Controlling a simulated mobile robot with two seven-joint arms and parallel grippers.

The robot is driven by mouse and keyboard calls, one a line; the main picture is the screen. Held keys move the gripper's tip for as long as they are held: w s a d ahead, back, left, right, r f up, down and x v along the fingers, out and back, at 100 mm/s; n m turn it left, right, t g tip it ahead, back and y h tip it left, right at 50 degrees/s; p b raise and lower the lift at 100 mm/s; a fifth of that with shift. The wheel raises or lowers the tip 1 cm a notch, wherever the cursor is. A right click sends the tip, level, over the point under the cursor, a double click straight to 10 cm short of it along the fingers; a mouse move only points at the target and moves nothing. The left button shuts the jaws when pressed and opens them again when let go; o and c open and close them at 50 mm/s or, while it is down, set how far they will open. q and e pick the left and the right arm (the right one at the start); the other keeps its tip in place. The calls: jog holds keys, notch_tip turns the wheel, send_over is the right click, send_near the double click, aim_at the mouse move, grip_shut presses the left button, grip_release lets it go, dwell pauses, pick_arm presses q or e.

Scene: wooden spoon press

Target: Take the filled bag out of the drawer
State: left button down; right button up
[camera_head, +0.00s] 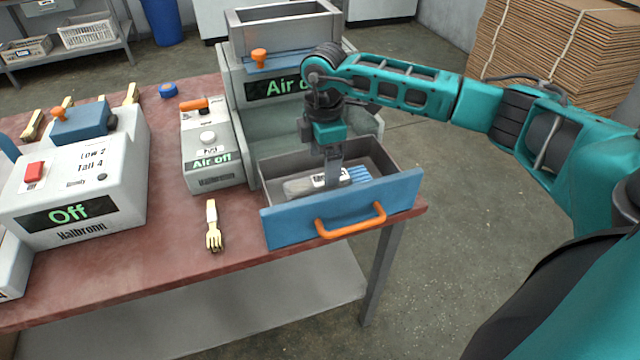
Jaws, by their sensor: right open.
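The drawer (292,232) is pulled open at the front of the grey machine, with a blue front and an orange handle (350,222). A bag (300,188) lies inside it, greyish with a pale label and a blue striped end (361,174). My right gripper (333,178) points down into the drawer, its fingers open at the middle of the bag. The fingers and the drawer walls hide part of the bag, and I cannot tell whether they touch it. My left gripper is out of view.
The machine (232,90) rises behind the drawer, its display partly hidden by my right arm. A control box (210,170) reading "Air off" stands left of the drawer. A white Halbromt unit (110,190) stands further left.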

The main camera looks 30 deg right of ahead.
aim_at(321, 180)
jog(key=f, duration=0.6)
jog(key=shift+w+a, duration=0.15)
jog(key=shift+w, duration=0.1)
jog(key=shift+r, duration=0.1)
jog(key=c, duration=1)
